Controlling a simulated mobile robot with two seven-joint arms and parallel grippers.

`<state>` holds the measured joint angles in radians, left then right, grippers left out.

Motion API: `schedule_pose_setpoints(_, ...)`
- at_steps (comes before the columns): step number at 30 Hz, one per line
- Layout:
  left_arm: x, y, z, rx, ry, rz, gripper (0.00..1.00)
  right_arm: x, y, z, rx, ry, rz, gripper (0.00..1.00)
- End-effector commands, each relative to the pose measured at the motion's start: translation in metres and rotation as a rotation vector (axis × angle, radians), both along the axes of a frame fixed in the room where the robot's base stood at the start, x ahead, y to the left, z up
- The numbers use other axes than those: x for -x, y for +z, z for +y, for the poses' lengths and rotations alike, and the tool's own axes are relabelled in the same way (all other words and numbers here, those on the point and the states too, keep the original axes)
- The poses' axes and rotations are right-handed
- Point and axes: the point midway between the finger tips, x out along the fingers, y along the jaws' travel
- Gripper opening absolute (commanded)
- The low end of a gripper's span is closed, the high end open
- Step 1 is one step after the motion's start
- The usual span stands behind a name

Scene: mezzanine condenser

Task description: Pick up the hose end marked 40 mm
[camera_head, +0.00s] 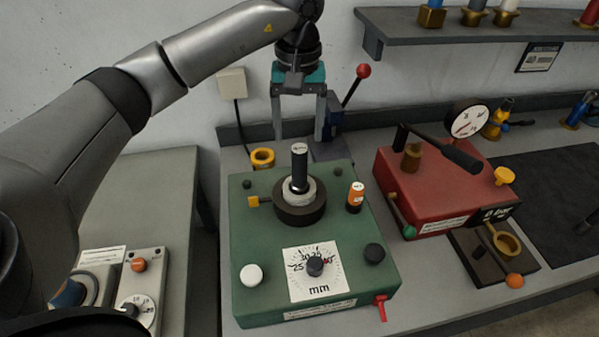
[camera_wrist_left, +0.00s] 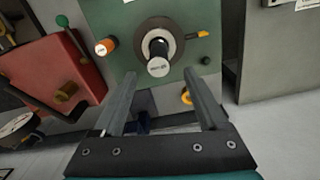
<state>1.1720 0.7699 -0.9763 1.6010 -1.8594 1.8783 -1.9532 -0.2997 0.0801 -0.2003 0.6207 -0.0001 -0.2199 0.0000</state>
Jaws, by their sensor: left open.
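A black hose end (camera_head: 300,172) with a pale marked cap stands upright in a round dark socket with a light ring (camera_head: 300,208) on the green machine (camera_head: 245,215). The cap's marking is too small to read in either view, so I cannot tell if it says 40 mm. In the left wrist view the black piece (camera_wrist_left: 158,58) shows beyond the fingertips, roughly midway between them. My left gripper (camera_head: 299,132) is open and empty, pointing down. In the head view it appears above and behind the black piece, apart from it. My right gripper is not in view.
An orange piece (camera_head: 356,196) stands on the green machine beside the socket. A red machine (camera_head: 440,190) with a gauge (camera_head: 470,122) and black lever is to the right. A red-knobbed lever (camera_head: 357,84) rises close behind my left gripper. A wall shelf (camera_head: 450,40) holds several fittings.

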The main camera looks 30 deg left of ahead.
Motion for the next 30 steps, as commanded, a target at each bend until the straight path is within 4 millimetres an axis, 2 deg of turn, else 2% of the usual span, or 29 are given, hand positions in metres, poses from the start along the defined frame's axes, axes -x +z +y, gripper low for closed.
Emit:
schedule_pose_setpoints(3, 0.001, -0.025, 0.000, 0.001, 0.001, 0.005, 0.76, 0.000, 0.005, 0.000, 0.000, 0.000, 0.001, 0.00)
schedule_pose_setpoints(6, 0.001, -0.040, 0.000, 0.002, 0.001, 0.004, 0.76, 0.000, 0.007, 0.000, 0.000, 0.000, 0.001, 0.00)
schedule_pose_setpoints(14, 0.000, -0.058, -0.001, 0.003, 0.001, 0.003, 0.76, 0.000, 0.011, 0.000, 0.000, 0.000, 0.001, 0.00)
schedule_pose_setpoints(24, -0.001, -0.101, -0.002, 0.003, 0.002, 0.002, 0.76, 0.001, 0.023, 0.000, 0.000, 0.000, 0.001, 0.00)
schedule_pose_setpoints(30, -0.002, -0.104, -0.002, 0.003, 0.001, -0.001, 0.76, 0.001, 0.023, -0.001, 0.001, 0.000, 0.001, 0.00)
